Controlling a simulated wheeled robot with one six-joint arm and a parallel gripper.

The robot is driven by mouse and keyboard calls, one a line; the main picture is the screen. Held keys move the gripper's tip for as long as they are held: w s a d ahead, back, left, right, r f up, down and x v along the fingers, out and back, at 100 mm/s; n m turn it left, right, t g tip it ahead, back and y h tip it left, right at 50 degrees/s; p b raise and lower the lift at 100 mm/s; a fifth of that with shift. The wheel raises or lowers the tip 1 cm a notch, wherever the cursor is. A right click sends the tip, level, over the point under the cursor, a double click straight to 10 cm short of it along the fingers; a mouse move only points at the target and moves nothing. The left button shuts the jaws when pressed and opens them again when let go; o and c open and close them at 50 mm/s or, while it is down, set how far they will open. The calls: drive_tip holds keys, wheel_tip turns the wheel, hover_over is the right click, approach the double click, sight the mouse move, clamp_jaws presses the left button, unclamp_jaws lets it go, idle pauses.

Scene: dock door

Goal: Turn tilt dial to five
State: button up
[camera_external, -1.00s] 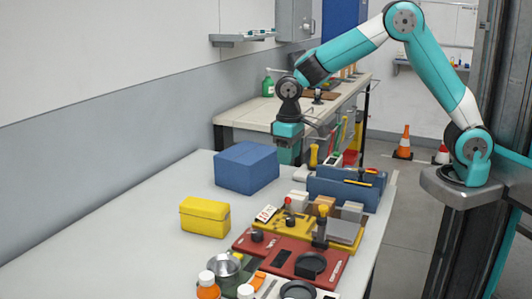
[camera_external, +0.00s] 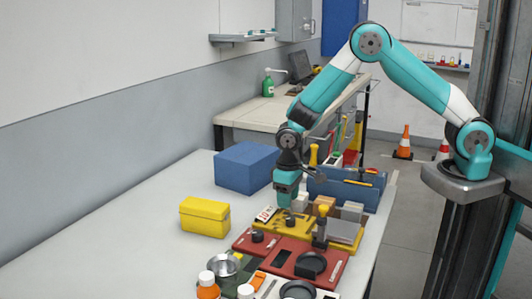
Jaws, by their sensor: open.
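My gripper (camera_external: 288,205) points down over the left part of a yellow panel (camera_external: 272,229) on the white table. Its fingers are open, right at or just above a small dark knob (camera_external: 290,220) on that panel. I cannot tell whether they touch it. A white card with red marks (camera_external: 264,214) lies just left of the gripper. Another black knob (camera_external: 257,236) stands on the red panel (camera_external: 277,254) in front. No dial numbers are readable, and I cannot tell which knob is the tilt dial.
A yellow-topped upright handle (camera_external: 322,213) and a grey block (camera_external: 343,232) stand right of the gripper. A blue tool caddy (camera_external: 343,190) is behind. A blue box (camera_external: 246,167) and yellow box (camera_external: 204,216) stand left. An orange-capped bottle (camera_external: 208,287) is in front.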

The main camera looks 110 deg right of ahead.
clamp_jaws()
drive_tip(key=shift+b, duration=0.3)
drive_tip(key=s+a+t+h+b, duration=0.1)
drive_tip(key=b, duration=0.2)
drive_tip(key=s+a+t+h+b, duration=0.1)
drive_tip(key=t+h+b, duration=0.1)
drive_tip(key=b, duration=0.2)
drive_tip(key=shift+a+f, duration=0.1)
drive_tip(key=shift+f, duration=0.1)
drive_tip(key=t+h+b, duration=0.1)
drive_tip(key=b, duration=0.1)
drive_tip(key=s+a+t+h+b, duration=0.1)
drive_tip(key=shift+b, duration=0.4)
drive_tip(key=shift+s+b, duration=0.1)
drive_tip(key=shift+b, duration=0.3)
drive_tip(key=shift+a+r, duration=0.1)
drive_tip(key=shift+r, duration=0.05)
